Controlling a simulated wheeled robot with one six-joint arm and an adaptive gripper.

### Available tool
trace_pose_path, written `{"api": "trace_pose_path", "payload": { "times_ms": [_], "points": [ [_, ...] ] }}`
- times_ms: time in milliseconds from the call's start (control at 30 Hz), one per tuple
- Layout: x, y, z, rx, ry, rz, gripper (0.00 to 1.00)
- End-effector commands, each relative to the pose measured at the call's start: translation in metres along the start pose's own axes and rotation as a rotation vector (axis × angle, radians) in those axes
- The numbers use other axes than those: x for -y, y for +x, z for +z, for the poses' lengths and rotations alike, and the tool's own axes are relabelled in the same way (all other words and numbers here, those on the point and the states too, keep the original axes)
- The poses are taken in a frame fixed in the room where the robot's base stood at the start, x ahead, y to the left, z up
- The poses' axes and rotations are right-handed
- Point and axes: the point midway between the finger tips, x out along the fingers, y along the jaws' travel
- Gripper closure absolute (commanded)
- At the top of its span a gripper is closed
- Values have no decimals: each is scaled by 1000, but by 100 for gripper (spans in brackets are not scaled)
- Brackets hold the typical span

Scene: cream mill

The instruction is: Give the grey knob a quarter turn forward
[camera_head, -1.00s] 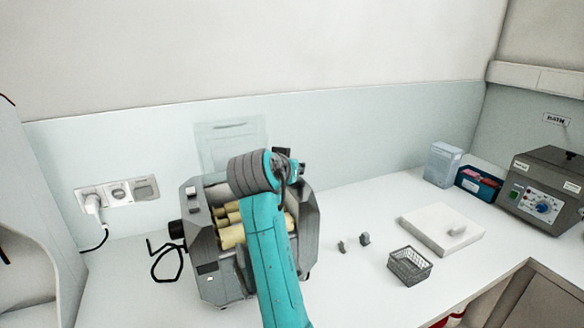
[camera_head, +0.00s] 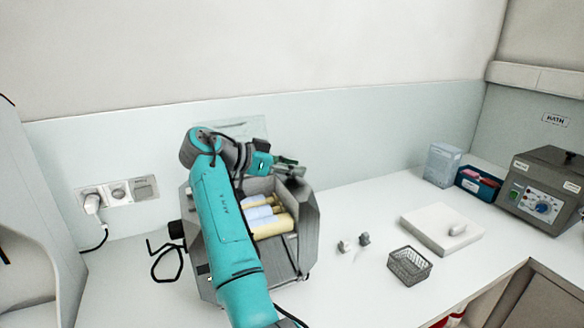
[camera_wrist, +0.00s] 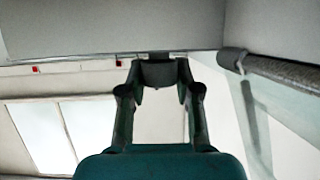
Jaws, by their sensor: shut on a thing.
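The grey mill (camera_head: 306,222) stands on the bench, with its rollers (camera_head: 270,226) showing between its side frames. My gripper (camera_head: 290,172) is at the mill's upper right end in the head view. In the wrist view my gripper (camera_wrist: 158,92) has its two fingers on either side of a dark grey knob (camera_wrist: 158,72) and is shut on it. The knob sits at the lower edge of a pale grey panel (camera_wrist: 110,28). In the head view I cannot make out the knob, as my gripper covers that spot.
A dark bar (camera_wrist: 280,82) runs close on the right in the wrist view. A white board (camera_head: 425,232) lies farther right.

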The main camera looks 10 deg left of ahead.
Motion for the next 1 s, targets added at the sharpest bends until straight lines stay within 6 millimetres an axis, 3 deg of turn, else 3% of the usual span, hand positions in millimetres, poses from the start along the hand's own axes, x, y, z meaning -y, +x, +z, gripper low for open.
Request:
{"api": "trace_pose_path", "payload": {
  "times_ms": [867, 900, 1000],
  "points": [
    [0, 1, 1, 2, 39, 100, 100],
    [0, 1, 1, 2, 39, 100, 60],
    [0, 1, 1, 2, 39, 100, 41]
  ]
}}
